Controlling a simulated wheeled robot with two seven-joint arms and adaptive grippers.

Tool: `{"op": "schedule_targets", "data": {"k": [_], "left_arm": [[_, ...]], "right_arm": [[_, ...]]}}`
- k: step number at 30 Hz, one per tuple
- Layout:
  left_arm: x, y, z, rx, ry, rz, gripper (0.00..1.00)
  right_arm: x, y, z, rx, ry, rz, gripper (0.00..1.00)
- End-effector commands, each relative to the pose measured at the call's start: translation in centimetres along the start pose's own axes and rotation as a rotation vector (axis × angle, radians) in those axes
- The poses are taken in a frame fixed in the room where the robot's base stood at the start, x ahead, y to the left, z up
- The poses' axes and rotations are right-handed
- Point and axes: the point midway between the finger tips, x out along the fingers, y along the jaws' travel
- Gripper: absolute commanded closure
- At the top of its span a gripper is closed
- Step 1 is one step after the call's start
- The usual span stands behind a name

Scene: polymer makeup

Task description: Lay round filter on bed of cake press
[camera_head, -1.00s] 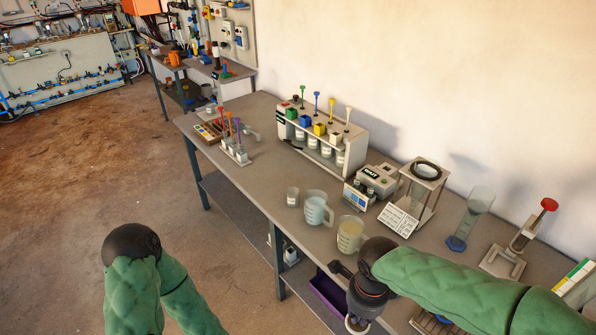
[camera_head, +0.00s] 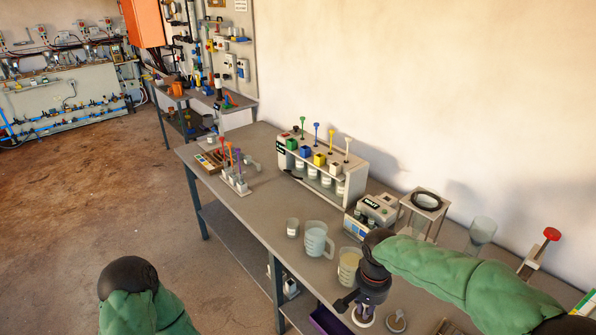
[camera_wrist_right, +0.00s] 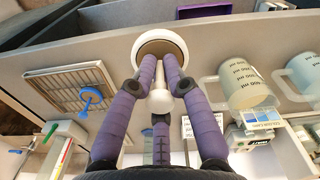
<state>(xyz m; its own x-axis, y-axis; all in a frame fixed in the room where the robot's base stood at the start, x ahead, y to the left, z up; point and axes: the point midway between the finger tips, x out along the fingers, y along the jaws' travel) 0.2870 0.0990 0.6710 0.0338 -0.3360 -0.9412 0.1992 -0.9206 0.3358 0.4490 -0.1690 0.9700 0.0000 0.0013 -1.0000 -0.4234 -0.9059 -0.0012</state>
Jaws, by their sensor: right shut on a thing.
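My right gripper (camera_head: 365,312) points down over the front of the bench and is shut on a white-rimmed round piece (camera_head: 361,321), which I take for the round filter. In the right wrist view its purple fingers close around this white ring with a brown centre (camera_wrist_right: 160,47); a pale knobbed stem shows between the fingers. A stand with a red knob (camera_head: 552,234), perhaps the cake press, is at the far right of the bench; its base and bed are hidden by my right arm. My left arm enters low on the left; its gripper is out of frame.
A slatted rack (camera_wrist_right: 72,86) lies beside the gripper in the wrist view.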

Motion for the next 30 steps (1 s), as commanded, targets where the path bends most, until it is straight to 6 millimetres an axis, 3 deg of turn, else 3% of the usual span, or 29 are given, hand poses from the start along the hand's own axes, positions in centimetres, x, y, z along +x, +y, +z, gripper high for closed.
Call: {"op": "schedule_targets", "data": {"k": [6,14,24,30], "left_arm": [[0.0,0.0,0.0,0.0,0.0,0.0,0.55],[0.0,0.0,0.0,0.0,0.0,0.0,0.55],[0.0,0.0,0.0,0.0,0.0,0.0,0.55],[0.0,0.0,0.0,0.0,0.0,0.0,0.55]], "right_arm": [[0.5,-0.1,-2.2,-0.271,0.0,0.001,1.0],[1.1,-0.1,-3.3,-0.427,-0.001,0.002,1.0],[9.4,0.7,-1.8,-0.438,-0.002,0.005,1.0],[11.0,0.8,-1.3,-0.437,0.001,0.001,1.0]]}}
